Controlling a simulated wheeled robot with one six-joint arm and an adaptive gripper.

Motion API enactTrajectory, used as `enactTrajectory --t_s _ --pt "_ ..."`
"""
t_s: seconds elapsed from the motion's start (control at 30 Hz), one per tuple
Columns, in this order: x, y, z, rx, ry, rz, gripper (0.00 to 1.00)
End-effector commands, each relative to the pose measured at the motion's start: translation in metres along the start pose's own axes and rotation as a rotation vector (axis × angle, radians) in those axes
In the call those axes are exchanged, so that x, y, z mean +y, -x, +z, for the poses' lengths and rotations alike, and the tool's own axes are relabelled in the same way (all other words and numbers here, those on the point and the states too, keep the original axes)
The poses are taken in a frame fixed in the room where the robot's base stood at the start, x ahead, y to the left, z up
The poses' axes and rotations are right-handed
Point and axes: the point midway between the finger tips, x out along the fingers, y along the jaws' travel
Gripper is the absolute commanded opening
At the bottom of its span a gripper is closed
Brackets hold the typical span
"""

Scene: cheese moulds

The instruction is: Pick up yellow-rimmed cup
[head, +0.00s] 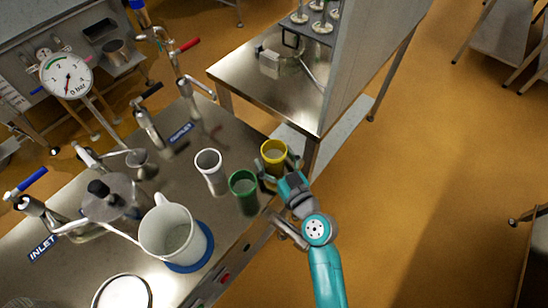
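The yellow-rimmed cup (274,147) is upright near the right edge of the steel table, in the middle of the head view. My gripper (280,170) is at this cup from the front right, with one finger on its left side and one on its right. The fingers are spread about as wide as the cup. I cannot tell whether they press on it or only stand around it. The cup's lower part and base are partly hidden by the gripper, so I cannot tell whether it rests on the table.
A green-rimmed cup (243,185) stands close left of my gripper, with a white-rimmed cup (209,163) beyond it. A white jug (170,231) is on a blue round base. Valves and a pressure gauge (68,76) stand at the left. Another steel table (245,75) is behind.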

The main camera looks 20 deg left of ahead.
Motion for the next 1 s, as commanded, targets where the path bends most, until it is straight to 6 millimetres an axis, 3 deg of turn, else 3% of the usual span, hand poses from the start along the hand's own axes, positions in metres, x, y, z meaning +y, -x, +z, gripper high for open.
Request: enactTrajectory --t_s 0.03,0.23,0.57,1.0 --pt "0.0 0.0 0.0 0.0 0.0 0.0 0.67" --pt "0.0 0.0 0.0 0.0 0.0 0.0 0.2" --pt "0.0 0.0 -0.006 0.003 0.001 -0.001 0.2" --pt "-0.003 0.0 -0.079 0.004 0.003 0.001 0.2"
